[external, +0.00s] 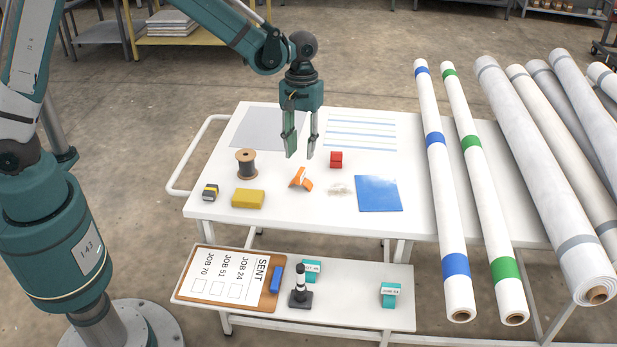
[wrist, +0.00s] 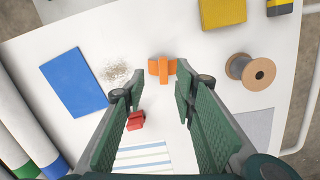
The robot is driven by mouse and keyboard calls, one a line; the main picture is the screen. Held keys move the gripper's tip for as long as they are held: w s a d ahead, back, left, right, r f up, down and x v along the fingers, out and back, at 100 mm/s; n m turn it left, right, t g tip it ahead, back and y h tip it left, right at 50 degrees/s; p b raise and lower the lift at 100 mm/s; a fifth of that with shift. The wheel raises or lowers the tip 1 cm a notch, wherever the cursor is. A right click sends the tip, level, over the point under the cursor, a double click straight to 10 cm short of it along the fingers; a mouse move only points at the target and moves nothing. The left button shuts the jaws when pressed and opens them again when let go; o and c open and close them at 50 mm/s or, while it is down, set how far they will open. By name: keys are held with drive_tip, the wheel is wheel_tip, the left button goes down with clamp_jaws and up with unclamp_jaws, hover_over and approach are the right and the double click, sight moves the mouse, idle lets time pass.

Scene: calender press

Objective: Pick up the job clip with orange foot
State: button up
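The job clip with the orange foot (external: 301,179) lies on the white table top near its middle. Part of it near the top looks white in the external view. In the wrist view the orange clip (wrist: 162,69) is seen from above, just beyond the fingertips and between their lines. My gripper (external: 301,155) points down above the table, behind the clip in the external view. Its two fingers are apart with nothing between them; they also show in the wrist view (wrist: 157,92).
Near the clip are a red block (external: 336,159), a blue sheet (external: 379,193), a yellow block (external: 248,198) and a wire spool (external: 246,163). Long white rolls (external: 440,180) lie at the right. A lower shelf (external: 345,312) holds a clipboard (external: 205,289), a black-and-white stamp-like piece (external: 300,290) and teal clips (external: 389,294).

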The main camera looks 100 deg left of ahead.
sight(300, 171)
drive_tip(key=shift+w+a+f+n, duration=0.15)
drive_tip(key=shift+a+f+n, duration=0.15)
drive_tip(key=shift+a+f, duration=0.65)
drive_tip(key=shift+d+f, duration=0.1)
drive_tip(key=shift+d+f, duration=0.15)
drive_tip(key=shift+f, duration=1.1)
drive_tip(key=shift+s+d+f+b, duration=0.15)
drive_tip(key=shift+f+b, duration=0.3)
drive_tip(key=shift+f, duration=0.85)
drive_tip(key=shift+s+d+f+b, duration=0.15)
drive_tip(key=shift+f+b, duration=0.25)
drive_tip(key=shift+f, duration=0.9)
drive_tip(key=shift+c, duration=0.2)
drive_tip(key=c, duration=0.8)
